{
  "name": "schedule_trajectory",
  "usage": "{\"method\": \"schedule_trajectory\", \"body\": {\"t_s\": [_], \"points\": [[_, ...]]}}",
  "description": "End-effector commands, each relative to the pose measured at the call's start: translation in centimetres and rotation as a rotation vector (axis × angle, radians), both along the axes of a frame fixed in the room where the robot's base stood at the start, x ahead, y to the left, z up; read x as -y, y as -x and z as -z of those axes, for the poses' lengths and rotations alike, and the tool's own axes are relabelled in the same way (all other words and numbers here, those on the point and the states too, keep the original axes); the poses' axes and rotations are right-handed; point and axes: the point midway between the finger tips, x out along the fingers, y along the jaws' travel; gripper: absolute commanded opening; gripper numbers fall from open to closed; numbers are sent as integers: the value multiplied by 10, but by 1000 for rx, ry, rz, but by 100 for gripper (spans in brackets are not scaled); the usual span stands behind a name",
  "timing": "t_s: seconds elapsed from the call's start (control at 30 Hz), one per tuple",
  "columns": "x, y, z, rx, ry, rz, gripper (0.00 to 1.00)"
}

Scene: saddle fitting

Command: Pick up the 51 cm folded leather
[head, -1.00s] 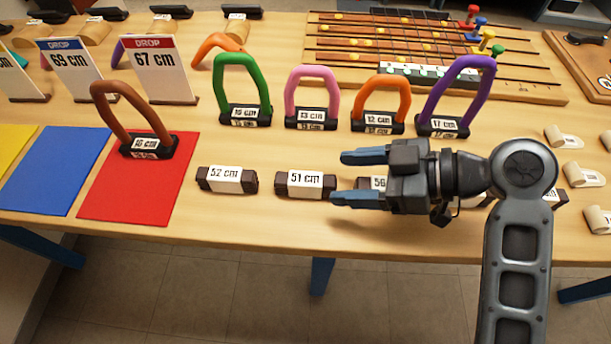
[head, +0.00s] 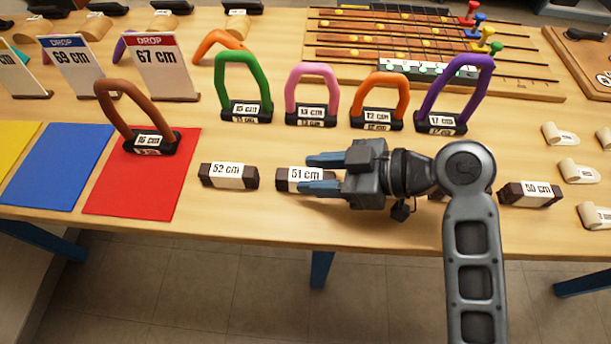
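The 51 cm folded leather (head: 289,175) is a dark brown block with a white label, lying near the front of the wooden table. Its right part is hidden behind my gripper's fingers. My gripper (head: 320,173) has two blue fingers pointing left, spread apart with a gap between them. In the picture the fingers overlap the right half of the 51 cm piece. I cannot tell how high above it they are, or whether they touch it.
The 50 cm one (head: 530,194) lies at right. Behind stand green (head: 241,85), pink (head: 312,92), orange (head: 380,98) and purple (head: 456,92) loops. A brown loop (head: 135,115) stands on the red mat (head: 110,197).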

Motion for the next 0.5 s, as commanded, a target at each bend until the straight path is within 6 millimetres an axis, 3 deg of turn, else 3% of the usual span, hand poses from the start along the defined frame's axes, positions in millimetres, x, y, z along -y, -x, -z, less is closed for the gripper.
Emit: {"method": "schedule_trajectory", "body": {"t_s": [0.07,0.4,0.5], "points": [[0,0,0,0,0,0,33],[0,0,0,0,0,0,1],[0,0,0,0,0,0,0]]}}
